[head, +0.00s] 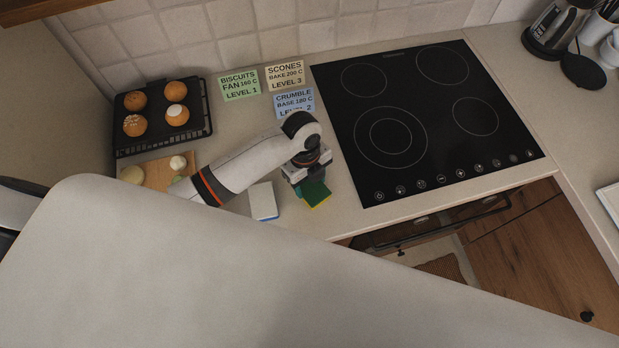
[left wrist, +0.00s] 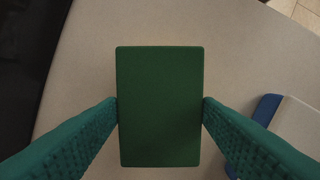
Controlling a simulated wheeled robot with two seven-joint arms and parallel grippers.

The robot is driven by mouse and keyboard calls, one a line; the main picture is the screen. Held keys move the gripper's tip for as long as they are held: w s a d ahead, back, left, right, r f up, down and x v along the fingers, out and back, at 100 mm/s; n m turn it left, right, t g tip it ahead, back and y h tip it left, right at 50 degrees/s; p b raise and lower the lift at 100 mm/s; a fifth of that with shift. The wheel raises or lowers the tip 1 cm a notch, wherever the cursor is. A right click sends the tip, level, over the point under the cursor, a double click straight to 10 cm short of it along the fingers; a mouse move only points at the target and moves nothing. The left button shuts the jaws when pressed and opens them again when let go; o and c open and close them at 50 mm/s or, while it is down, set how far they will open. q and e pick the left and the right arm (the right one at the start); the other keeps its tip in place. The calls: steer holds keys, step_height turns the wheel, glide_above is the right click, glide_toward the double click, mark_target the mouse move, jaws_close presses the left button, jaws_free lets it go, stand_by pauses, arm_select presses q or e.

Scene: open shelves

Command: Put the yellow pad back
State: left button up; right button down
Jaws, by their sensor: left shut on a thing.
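The yellow pad (head: 314,193) has a dark green face and a yellow edge. It is at the front of the counter, left of the hob. My left gripper (head: 308,181) is over it and shut on it. In the left wrist view the pad's green face (left wrist: 160,105) fills the space between the two teal fingers (left wrist: 160,112). I cannot tell whether the pad touches the counter. My right gripper is not in view.
A white and blue pad (head: 263,201) lies just left of the yellow pad. Three cards, green (head: 240,84), cream (head: 285,73) and blue (head: 294,103), stand behind. A black hob (head: 420,118) is right. A tray of buns (head: 163,143) and a wooden board (head: 157,174) are left.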

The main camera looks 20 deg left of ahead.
arm_select(q)
steer(key=shift+d, duration=0.1)
steer(key=o, duration=0.9)
steer(key=shift+f, duration=0.1)
steer(key=shift+o, duration=0.2)
step_height(320, 180, up, 12)
steer(key=w+a+b, duration=0.1)
steer(key=b, duration=0.2)
steer(key=shift+a, duration=0.3)
